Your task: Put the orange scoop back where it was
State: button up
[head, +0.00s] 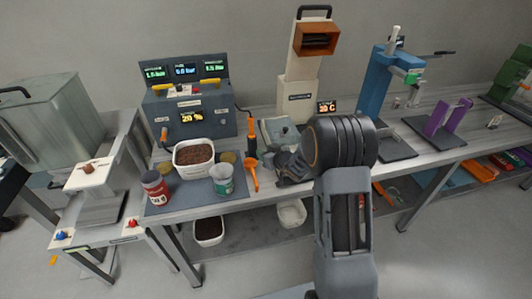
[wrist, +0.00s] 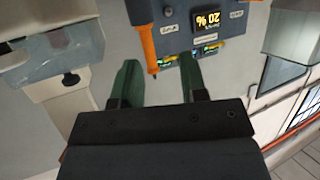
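The orange scoop (head: 252,176) appears in the head view at the front edge of the table, beside the green-grey cup, with its handle toward the front. My gripper (head: 276,160) is just to its right, partly hidden by my own wrist. In the wrist view, my gripper's two dark green fingers (wrist: 160,82) are apart with nothing held between them. An orange and dark tool (wrist: 144,40) shows beyond the fingers there. It looks like the upright tool (head: 222,133) at the control box in the head view. The scoop cannot be clearly made out in the wrist view.
A white tub (head: 194,168) of brown granules, a red can (head: 154,187) and a green-grey cup (head: 222,184) stand left of the scoop. The control box (head: 190,110) is behind them. The bucket elevator (head: 300,80) rises behind my gripper. A blue press (head: 378,80) stands right.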

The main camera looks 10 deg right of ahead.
jog(key=s+d+r+m+g+h, duration=0.25)
jog(key=s+r+h, duration=0.2)
jog(key=s, duration=0.35)
jog(key=s+d+r+m+g+h, duration=0.1)
jog(key=s+d+r+h, duration=0.25)
jog(key=s+r, duration=0.4)
jog(key=s+a+g+y, duration=0.1)
jog(key=s+a+g, duration=0.1)
jog(key=s, duration=0.6)
jog(key=s+a+g+y, duration=0.1)
jog(key=s+a+g, duration=0.2)
jog(key=s, duration=0.4)
jog(key=shift+s+a+m+y, duration=0.3)
jog(key=shift+s+a+m, duration=0.05)
jog(key=shift+a+m, duration=0.1)
